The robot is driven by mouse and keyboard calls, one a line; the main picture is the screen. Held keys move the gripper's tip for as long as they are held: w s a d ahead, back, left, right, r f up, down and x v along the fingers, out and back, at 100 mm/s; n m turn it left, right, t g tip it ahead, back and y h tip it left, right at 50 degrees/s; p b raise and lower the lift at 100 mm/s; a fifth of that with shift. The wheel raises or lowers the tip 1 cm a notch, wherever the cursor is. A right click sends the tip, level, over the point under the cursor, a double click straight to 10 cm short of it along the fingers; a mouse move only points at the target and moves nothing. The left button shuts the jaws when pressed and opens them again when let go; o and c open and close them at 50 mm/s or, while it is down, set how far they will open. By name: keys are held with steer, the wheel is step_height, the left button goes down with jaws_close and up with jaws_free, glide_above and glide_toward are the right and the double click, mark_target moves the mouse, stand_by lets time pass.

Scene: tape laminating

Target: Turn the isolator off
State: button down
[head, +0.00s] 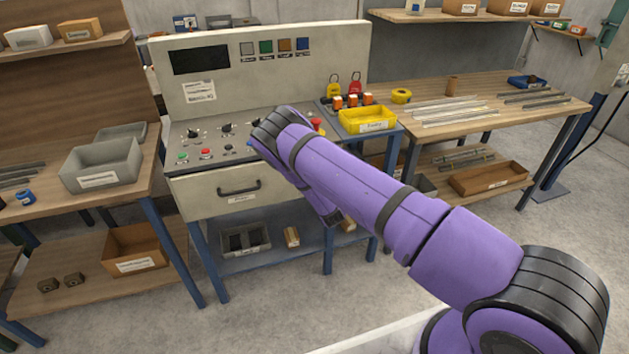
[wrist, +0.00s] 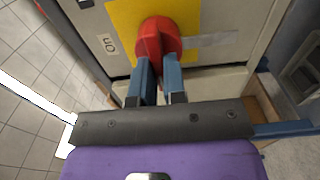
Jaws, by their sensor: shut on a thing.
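The isolator is a red rotary knob (wrist: 157,36) with a raised grip bar, on a yellow plate (wrist: 124,19) fixed to a pale panel in the wrist view. My gripper (wrist: 158,68) has its two blue fingers on either side of the knob's grip bar and is shut on it. The bar points roughly down the picture, toward my gripper. In the head view, my purple arm reaches to the control console (head: 265,80); the arm hides the isolator and my fingers there.
A yellow bin (head: 367,120) and red and yellow padlocks (head: 354,86) stand on the blue-framed bench right of the console. A workbench (head: 470,100) with metal strips is further right. A grey bin (head: 103,165) sits on the left bench. The floor in front is clear.

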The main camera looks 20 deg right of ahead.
steer(key=shift+f, duration=0.1)
steer(key=c, duration=1.2)
jaws_free()
steer(key=shift+s, duration=0.1)
steer(key=s, duration=1)
steer(key=shift+s, duration=0.35)
